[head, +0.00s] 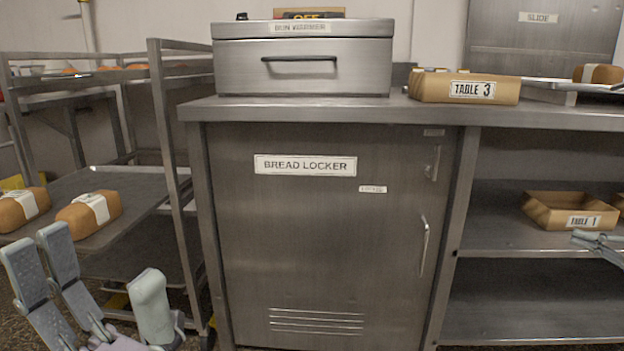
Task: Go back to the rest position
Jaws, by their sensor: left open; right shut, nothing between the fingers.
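My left gripper (98,268) is at the lower left, in front of the rack. Its pale fingers are spread apart, and nothing shows between them. My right gripper (588,239) shows at the right edge, in front of the shelf unit and just below the "TABLE 1" tray. Its fingers are closed together with nothing held. The rest of the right arm is cut off by the picture's edge.
A steel "BREAD LOCKER" (305,235) with its door shut stands ahead under a counter (400,108). A bun warmer (300,70) and a "TABLE 3" tray (430,90) sit on top. A rack (150,185) holds wrapped loaves (72,219). A "TABLE 1" tray (548,215) is on the right shelf.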

